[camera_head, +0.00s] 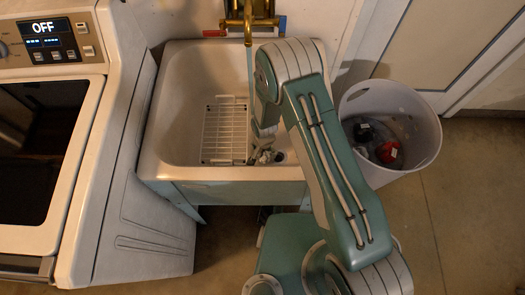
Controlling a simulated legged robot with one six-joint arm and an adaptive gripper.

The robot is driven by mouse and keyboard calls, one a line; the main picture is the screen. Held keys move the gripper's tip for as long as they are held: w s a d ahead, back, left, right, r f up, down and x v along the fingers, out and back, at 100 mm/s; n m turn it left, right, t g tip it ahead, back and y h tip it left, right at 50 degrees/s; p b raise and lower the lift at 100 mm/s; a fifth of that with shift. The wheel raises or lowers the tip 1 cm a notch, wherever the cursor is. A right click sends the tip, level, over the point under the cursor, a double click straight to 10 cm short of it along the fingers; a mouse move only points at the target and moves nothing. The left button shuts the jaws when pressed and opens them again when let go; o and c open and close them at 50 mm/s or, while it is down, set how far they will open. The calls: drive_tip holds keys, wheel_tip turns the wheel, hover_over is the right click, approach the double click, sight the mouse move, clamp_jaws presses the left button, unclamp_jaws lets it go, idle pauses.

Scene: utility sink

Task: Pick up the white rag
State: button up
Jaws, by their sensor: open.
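My teal-and-white arm reaches over the front right of the white utility sink (172,130). My gripper (264,156) is small in view and points down inside the basin, near its front right. It is open. I cannot make out the white rag for certain. Small pale shapes show around my fingers, and I cannot tell whether they are cloth or gripper parts. My arm hides part of the right side of the basin. I see nothing clearly held.
A white wire rack (222,132) lies in the sink, left of my gripper. A brass faucet (248,18) stands at the back. A white bin (428,140) with dark and red items is to the right. An appliance (120,180) reading "OFF" stands left.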

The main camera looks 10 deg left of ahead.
drive_tip(key=shift+f, duration=0.15)
drive_tip(key=c, duration=1)
